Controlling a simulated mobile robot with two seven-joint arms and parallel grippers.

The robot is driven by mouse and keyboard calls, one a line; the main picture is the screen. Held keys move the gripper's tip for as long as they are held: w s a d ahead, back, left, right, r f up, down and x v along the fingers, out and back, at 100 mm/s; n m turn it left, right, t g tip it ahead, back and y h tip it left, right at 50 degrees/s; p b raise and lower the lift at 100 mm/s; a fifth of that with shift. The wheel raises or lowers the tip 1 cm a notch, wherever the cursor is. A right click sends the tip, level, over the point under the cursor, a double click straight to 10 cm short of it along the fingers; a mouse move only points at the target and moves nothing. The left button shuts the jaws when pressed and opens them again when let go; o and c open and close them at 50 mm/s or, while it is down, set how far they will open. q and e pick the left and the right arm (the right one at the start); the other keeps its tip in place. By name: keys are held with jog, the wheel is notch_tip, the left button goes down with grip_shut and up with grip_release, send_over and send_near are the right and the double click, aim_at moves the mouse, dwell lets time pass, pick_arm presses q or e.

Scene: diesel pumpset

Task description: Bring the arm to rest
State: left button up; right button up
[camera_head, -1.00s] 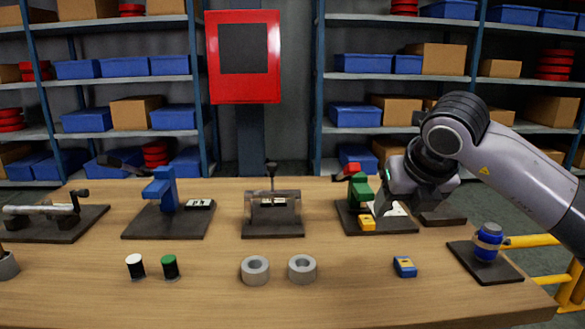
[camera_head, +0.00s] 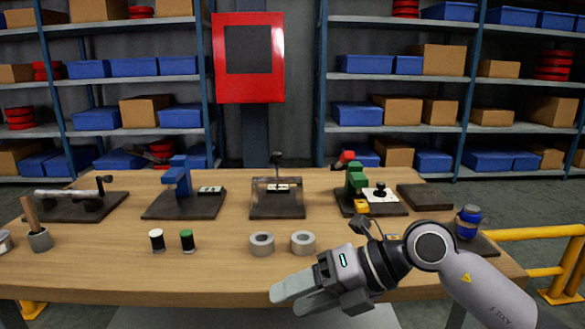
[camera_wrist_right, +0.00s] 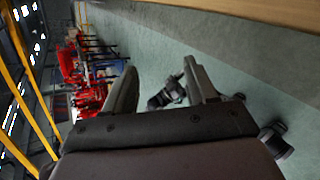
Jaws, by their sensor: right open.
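My right gripper (camera_head: 296,292) hangs in front of the table's front edge in the head view, with the arm coming in from the right. My left gripper is not in view.
On the table stand a green press (camera_head: 355,180), a blue press (camera_head: 178,178), a clear-fronted fixture (camera_head: 277,195), two grey rings (camera_head: 262,244), two small cylinders (camera_head: 157,240) and a blue jar (camera_head: 468,221). A yellow rail (camera_head: 540,232) stands at right.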

jog(key=s+a+r+m+y, duration=0.2)
jog(key=s+a+m+y, duration=0.15)
jog(key=y, duration=0.35)
jog(key=w+d+f+m+t+h, duration=0.2)
jog(key=d+f+m+t+h, duration=1.15)
jog(key=m, duration=1.35)
jog(key=s+d+f+m+g+h, duration=0.1)
jog(key=s+d+f+m+g, duration=0.2)
jog(key=s+f, duration=0.5)
jog(key=s+d+f+m+g+h, duration=0.15)
jog(key=s+d+f+m, duration=0.35)
jog(key=f, duration=0.6)
pick_arm(q)
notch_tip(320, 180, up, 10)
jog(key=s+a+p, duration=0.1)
jog(key=p, duration=1.1)
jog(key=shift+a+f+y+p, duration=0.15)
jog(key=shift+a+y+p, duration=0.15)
pick_arm(e)
notch_tip(320, 180, up, 10)
jog(key=s+d+n, duration=0.1)
jog(key=s, duration=0.1)
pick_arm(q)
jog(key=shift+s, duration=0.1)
